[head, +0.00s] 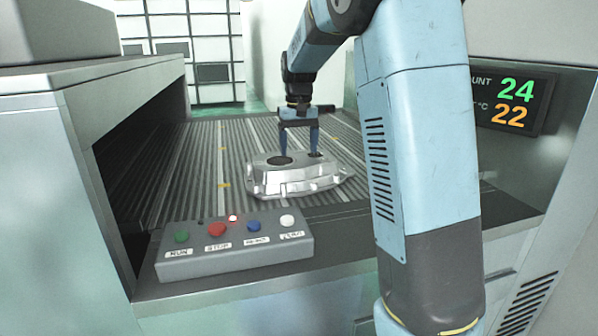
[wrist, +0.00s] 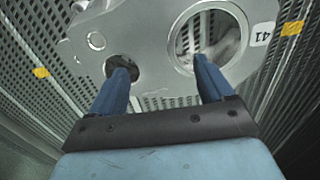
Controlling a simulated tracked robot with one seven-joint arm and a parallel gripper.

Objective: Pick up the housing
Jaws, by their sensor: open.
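The housing (head: 292,183) is a silvery cast aluminium part lying on the ribbed conveyor bed, near its front edge. In the wrist view the housing (wrist: 142,30) shows a flat grey face with a large round bore, a smaller dark hole and a "41" label. My gripper (head: 299,149) points down over the housing with its two blue fingers apart. In the wrist view my gripper (wrist: 162,66) has one fingertip over the small dark hole and the other at the large bore's lower edge. I cannot tell whether the tips reach inside or touch. Nothing is held between the fingers.
A grey control box (head: 236,246) with coloured buttons and a lit red lamp stands in front of the housing. The conveyor bed (head: 200,150) is clear to the left. A metal hood (head: 90,80) flanks the left. A display (head: 512,100) reading 24 and 22 hangs at right.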

